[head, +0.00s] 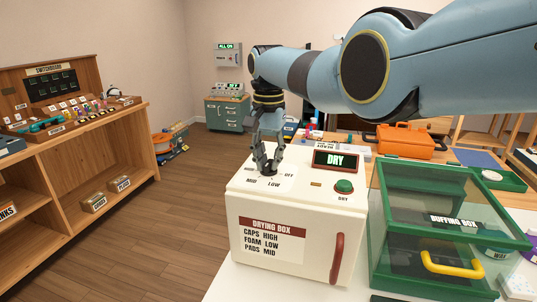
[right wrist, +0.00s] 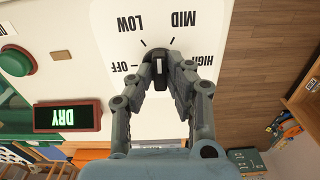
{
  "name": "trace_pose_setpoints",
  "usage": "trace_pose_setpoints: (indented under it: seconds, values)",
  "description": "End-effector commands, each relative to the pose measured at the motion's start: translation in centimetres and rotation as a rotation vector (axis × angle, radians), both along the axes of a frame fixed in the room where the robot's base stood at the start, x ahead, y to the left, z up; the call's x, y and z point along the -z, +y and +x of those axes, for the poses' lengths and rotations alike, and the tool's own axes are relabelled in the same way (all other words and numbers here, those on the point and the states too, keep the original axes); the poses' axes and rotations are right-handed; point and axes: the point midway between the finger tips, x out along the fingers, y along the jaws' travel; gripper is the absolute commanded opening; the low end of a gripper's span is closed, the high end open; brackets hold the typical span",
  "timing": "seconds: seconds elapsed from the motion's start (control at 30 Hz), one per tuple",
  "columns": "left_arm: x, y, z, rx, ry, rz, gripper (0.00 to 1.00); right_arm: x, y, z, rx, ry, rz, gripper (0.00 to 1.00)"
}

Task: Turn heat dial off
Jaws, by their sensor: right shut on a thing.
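The white drying box (head: 245,205) stands on the table and carries the heat dial on its top. The black dial (right wrist: 160,84) has a pale line and sits on a white plate (right wrist: 110,45) marked OFF, LOW, MID and HIGH. The line runs roughly up and down in the right wrist view; I cannot tell surely which mark it is set to. My right gripper (head: 267,166) points down at the dial, and it also shows in the right wrist view (right wrist: 160,70), its fingers shut on the dial's sides. The left gripper is not in view.
A lit DRY display (head: 335,160) and a green button (head: 344,186) are on the box top, right of the dial. A red door handle (head: 337,257) is on its front. The green-framed buffing box (head: 447,254) stands close on the right. Open floor lies left.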

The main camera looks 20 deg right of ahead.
Motion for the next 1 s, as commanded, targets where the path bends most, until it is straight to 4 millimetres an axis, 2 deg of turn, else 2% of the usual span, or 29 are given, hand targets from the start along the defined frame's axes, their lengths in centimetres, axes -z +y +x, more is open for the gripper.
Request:
trace_pose_setpoints:
  seconds: [1.0]
  values:
    - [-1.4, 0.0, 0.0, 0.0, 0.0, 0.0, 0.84, -0.1, 0.0, 0.1, -0.964, -0.002, 0.0, 0.0]
